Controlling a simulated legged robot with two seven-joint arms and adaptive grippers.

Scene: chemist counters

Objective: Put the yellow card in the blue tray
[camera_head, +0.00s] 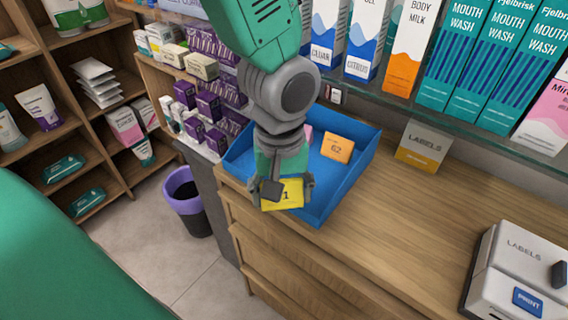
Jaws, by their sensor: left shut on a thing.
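The yellow card (284,194) is held in my left gripper (286,192), which is shut on it. The dark marking on the card is partly covered by a finger. The blue tray (338,198) stands on the wooden counter, and the card is in front of or over its near left part. I cannot tell how high the card is above the tray. An orange card (338,147) marked 62 is in the tray. A pink thing (308,133) beside it is mostly hidden by my arm. My right gripper is not in view.
A labels box (424,146) stands on the counter right of the tray. A label printer (520,265) is at the right edge. Mouth wash boxes (478,60) line the glass shelf behind. A purple-rimmed bin (190,202) stands on the floor. The counter between tray and printer is clear.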

